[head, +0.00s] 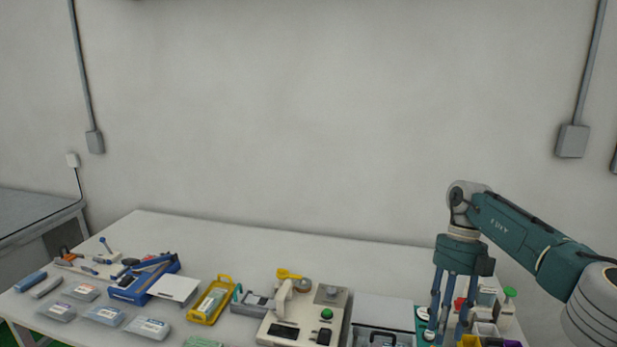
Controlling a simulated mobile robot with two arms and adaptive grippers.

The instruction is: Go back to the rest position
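My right arm comes in from the right edge. Its gripper (446,326) points down over the right end of the white table (360,252). The blue fingers stand apart, and I see nothing held between them. The fingertips are in front of or among small items there, and I cannot tell whether they touch anything. My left arm and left gripper are not in view.
Below the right gripper is a crowded group with a green-topped bottle (509,294). A beige device with a green button (326,314), a yellow tray (211,300), a blue box (130,292) and several packets cover the front. The table's back strip is clear.

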